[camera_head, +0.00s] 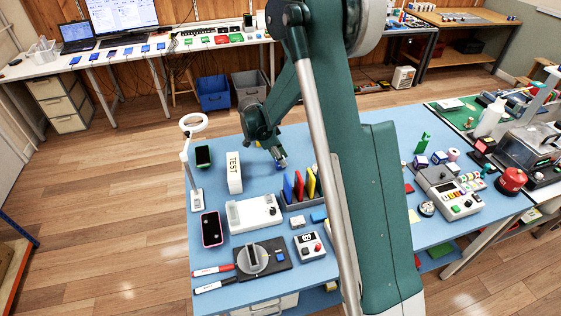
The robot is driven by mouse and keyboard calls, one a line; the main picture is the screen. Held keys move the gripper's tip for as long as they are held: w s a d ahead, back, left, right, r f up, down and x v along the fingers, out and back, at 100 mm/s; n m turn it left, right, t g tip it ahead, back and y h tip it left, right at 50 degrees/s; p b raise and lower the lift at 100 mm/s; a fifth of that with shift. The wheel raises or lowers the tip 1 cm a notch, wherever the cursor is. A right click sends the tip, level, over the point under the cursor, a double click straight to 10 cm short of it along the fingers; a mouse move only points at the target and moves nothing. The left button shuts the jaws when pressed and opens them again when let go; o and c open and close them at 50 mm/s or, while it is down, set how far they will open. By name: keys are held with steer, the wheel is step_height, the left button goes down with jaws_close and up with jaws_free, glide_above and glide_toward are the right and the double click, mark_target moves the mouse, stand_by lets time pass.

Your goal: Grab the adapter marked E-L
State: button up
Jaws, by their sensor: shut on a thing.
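My gripper (279,161) is over the blue table, just behind the rack of coloured cards and right of the white TEST box. It is shut on a small blue piece (282,162), which is mostly hidden by the fingers. No E-L marking can be read at this size, so I cannot tell from the picture whether this piece is the marked adapter. Whether it touches the table is also unclear.
The card rack (297,201), TEST box (234,172), white device (254,213) and ring lamp (194,124) stand close by. Phones lie at the left of the blue table (215,273). My arm hides its middle.

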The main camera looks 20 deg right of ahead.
steer(key=shift+r, duration=0.15)
step_height(320, 180, up, 10)
steer(key=shift+f+p, duration=0.1)
steer(key=shift+p, duration=0.6)
stand_by(0.4)
